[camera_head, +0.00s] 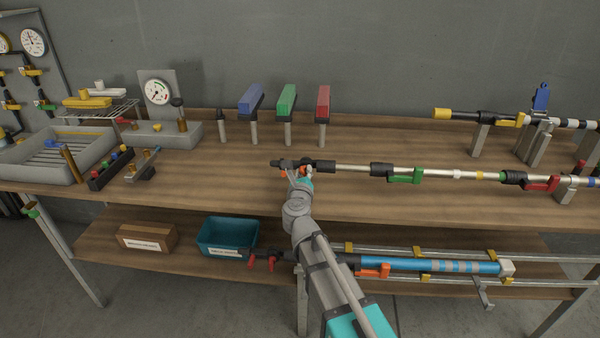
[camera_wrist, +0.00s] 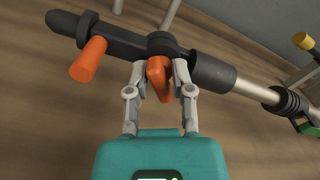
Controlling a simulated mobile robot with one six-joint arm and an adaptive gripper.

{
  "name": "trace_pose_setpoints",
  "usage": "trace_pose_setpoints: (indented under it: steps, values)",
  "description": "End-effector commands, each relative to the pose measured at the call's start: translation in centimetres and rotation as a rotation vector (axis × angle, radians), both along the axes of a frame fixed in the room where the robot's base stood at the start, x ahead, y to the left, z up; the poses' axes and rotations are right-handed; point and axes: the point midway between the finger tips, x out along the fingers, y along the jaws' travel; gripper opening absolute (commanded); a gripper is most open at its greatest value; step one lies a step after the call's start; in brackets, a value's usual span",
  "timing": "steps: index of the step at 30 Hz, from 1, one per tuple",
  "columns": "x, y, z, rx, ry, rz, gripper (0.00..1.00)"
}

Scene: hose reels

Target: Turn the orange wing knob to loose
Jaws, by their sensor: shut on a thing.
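The orange wing knob (camera_wrist: 158,76) sits on a black fitting (camera_wrist: 122,40) at the left end of a pole. In the wrist view my gripper (camera_wrist: 160,80) has one finger on each side of the knob and is shut on it. The knob's wing points toward my palm. A second orange handle (camera_wrist: 88,60) sticks out of the same fitting to the left, apart from my fingers. In the head view my gripper (camera_head: 299,178) is at the pole's left end and largely hides the knob.
The metal pole (camera_head: 350,168) runs right, with a green lever (camera_head: 405,176) and a red lever (camera_head: 540,184). Behind stand posts with blue (camera_head: 251,98), green (camera_head: 287,97) and red (camera_head: 323,102) blocks. A teal bin (camera_head: 228,237) and blue pole (camera_head: 415,264) are on the lower shelf.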

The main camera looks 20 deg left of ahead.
Motion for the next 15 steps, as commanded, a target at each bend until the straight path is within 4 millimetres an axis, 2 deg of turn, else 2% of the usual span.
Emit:
trace_pose_setpoints:
  steps: [15]
  values:
    - [-0.21,0.13,-0.25,-0.475,-0.112,0.001,0.00]
